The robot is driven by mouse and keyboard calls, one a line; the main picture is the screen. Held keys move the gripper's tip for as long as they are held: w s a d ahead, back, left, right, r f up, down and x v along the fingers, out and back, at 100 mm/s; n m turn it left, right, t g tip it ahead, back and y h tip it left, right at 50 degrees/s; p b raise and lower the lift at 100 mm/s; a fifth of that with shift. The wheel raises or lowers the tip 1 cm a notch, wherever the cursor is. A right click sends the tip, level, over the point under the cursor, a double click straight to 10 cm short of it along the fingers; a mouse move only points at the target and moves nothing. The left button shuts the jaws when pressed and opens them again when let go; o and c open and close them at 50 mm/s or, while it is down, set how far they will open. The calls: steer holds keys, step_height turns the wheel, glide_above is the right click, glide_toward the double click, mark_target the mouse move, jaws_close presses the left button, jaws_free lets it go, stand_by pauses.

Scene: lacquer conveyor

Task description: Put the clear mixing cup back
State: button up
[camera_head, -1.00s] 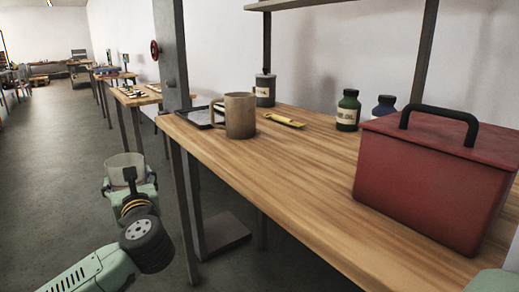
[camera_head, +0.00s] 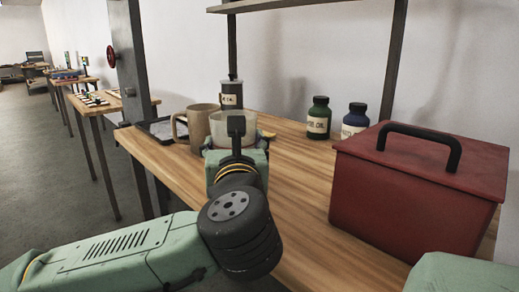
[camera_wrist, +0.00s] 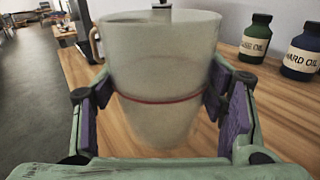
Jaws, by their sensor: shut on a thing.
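The clear mixing cup (camera_wrist: 165,75) fills the middle of the wrist view, a translucent cup with a red line round it. My gripper (camera_wrist: 160,105) is shut on it, with a purple-padded finger on each side. In the head view the cup (camera_head: 218,131) shows only in part behind my gripper (camera_head: 235,145). It is upright over the left part of the wooden workbench (camera_head: 300,185). I cannot tell whether its base touches the bench top.
A tan mug (camera_head: 196,125) stands just left of the cup, with a dark tray (camera_head: 158,130) beyond it. A dark labelled can (camera_head: 231,97), a green bottle (camera_head: 319,118) and a blue bottle (camera_head: 355,120) stand behind. A red toolbox (camera_head: 410,190) fills the right. Bench between is clear.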

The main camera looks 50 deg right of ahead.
steer(key=d, duration=0.3)
steer(key=w+d, duration=0.1)
steer(key=d, duration=0.2)
steer(key=d+f, duration=0.1)
steer(key=d, duration=0.2)
steer(key=shift+w+d, duration=0.2)
steer(key=shift+w, duration=0.2)
steer(key=shift+f, duration=1.75)
steer(key=shift+f, duration=0.2)
steer(key=o, duration=1.2)
steer(key=shift+r, duration=0.15)
